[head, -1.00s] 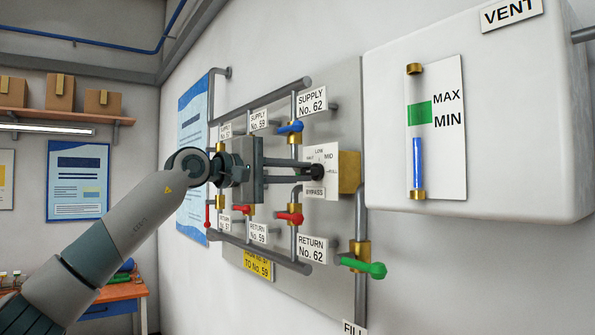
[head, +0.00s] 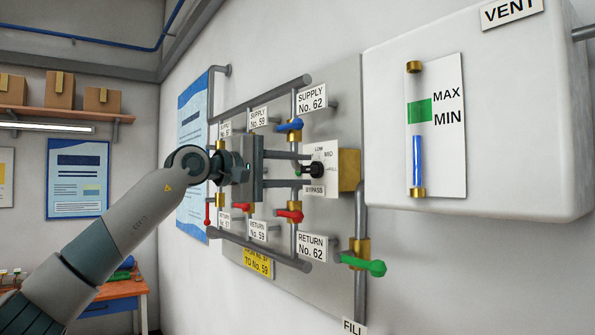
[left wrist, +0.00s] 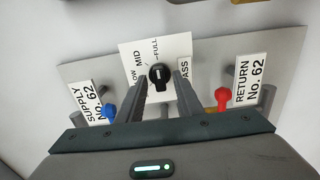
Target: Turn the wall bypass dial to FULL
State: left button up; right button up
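The bypass dial is a black knob (head: 316,170) on a white plate (head: 331,150) marked LOW, MID and FULL, with BYPASS beneath. In the left wrist view the knob (left wrist: 160,76) has a white mark and its mark appears turned toward the FULL label. My left gripper (head: 307,169) faces the dial from the left, its fingers spread above and below the knob. In the left wrist view the left gripper (left wrist: 162,88) is open, with one finger on each side of the knob and gaps between. My right gripper is out of view.
Blue (head: 290,126), red (head: 290,215) and green (head: 364,266) valve handles stick out around the dial. Pipes and a brass block (head: 349,170) are close by. A white tank (head: 480,110) with a level gauge stands out from the wall at right.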

pick_arm(q)
jog(key=shift+a, duration=0.1)
jog(key=shift+s+a, duration=0.15)
jog(key=shift+a, duration=0.05)
jog(key=b+v, duration=0.8)
jog(key=v, duration=0.8)
jog(key=shift+s+a, duration=0.25)
jog(key=shift+a, duration=0.05)
